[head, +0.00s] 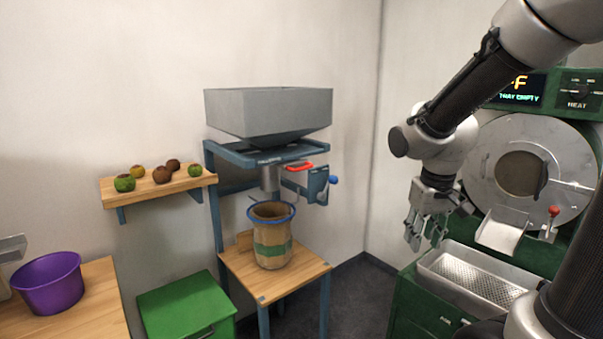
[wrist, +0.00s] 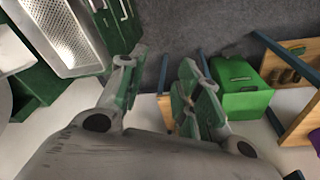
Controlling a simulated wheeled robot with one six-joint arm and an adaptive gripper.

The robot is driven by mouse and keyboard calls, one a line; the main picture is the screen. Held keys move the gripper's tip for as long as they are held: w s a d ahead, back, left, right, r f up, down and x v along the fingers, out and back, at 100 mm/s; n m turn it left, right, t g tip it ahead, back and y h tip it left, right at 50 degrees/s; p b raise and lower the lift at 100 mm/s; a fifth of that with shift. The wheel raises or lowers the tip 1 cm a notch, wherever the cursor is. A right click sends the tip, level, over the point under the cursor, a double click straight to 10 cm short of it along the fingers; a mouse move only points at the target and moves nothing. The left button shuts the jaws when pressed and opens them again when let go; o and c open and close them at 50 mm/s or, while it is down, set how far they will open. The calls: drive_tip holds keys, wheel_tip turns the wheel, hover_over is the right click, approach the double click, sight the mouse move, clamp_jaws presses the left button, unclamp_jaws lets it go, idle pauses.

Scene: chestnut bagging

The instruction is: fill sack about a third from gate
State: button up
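A tan sack (head: 272,242) with a green band stands upright on the wooden shelf of a blue stand, its mouth held open by a blue ring (head: 272,212). Above it is a grey hopper (head: 268,113) with a short spout (head: 269,179) that ends over the sack's mouth. A red gate handle (head: 299,167) sticks out below the hopper.
A perforated metal tray (head: 478,280) sits under the green roaster (head: 535,165) at right. A green box (head: 187,307) stands left of the stand. A wall shelf (head: 150,187) holds several round items. A purple bowl (head: 48,283) is on a table at far left. Dark floor lies between stand and roaster.

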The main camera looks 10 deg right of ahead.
drive_tip(key=w+a+f+m+t, duration=0.25)
drive_tip(key=w+f, duration=0.25)
drive_tip(key=w, duration=0.7)
drive_tip(key=m+t+y, duration=0.9)
approach(305, 168)
drive_tip(key=r+x, duration=0.1)
drive_tip(key=x, duration=0.2)
drive_tip(key=shift+m, duration=0.25)
drive_tip(key=x, duration=0.5)
drive_tip(key=f+x, duration=0.1)
drive_tip(key=x, duration=0.1)
drive_tip(key=shift+w+a+f, duration=0.1)
drive_tip(key=shift+w, duration=0.15)
clamp_jaws()
